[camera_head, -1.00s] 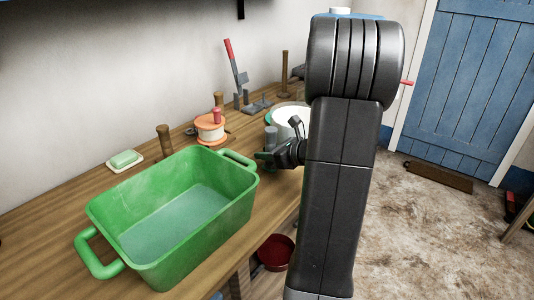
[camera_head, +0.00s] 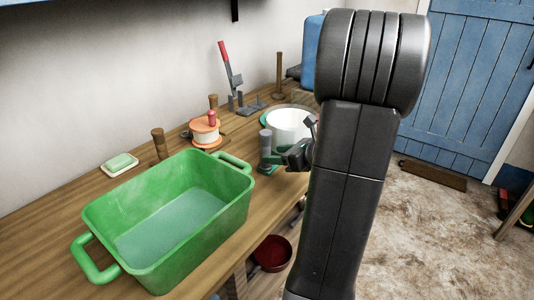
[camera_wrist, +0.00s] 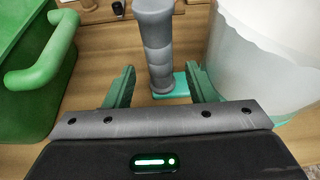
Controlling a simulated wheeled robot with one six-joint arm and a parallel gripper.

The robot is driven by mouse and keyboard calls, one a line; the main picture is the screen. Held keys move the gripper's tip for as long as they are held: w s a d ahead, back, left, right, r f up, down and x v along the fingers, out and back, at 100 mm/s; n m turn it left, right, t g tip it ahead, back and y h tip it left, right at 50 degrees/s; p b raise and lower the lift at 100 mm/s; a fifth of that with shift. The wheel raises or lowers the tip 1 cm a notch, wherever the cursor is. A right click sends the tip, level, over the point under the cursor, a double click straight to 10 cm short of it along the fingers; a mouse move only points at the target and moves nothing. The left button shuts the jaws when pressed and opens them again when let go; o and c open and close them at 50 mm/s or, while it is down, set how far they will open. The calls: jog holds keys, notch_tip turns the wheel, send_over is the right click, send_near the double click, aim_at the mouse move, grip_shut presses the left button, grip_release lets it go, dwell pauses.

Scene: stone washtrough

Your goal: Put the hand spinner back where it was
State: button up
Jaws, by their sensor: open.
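A white drum (camera_head: 289,124) with a green rim or base stands on the wooden worktop. Beside it a grey ridged upright grip (camera_head: 265,143) stands on a teal piece; together they look like the hand spinner, though the join is not clear. My gripper (camera_head: 284,158) is at the grip, low by the drum. In the wrist view my gripper (camera_wrist: 161,70) is open, with one green finger on each side of the grey grip (camera_wrist: 153,38). The white drum (camera_wrist: 265,65) is just right of the right finger. My arm hides part of the worktop behind.
A green tub (camera_head: 165,235) holding water stands left of the gripper; its handle shows close in the wrist view (camera_wrist: 45,50). Soap (camera_head: 120,163), a spool (camera_head: 205,130), wooden pegs and a red-handled tool (camera_head: 228,65) are along the wall. A red pan (camera_head: 272,253) is below the worktop.

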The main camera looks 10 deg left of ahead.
jog(key=shift+v, duration=2.8)
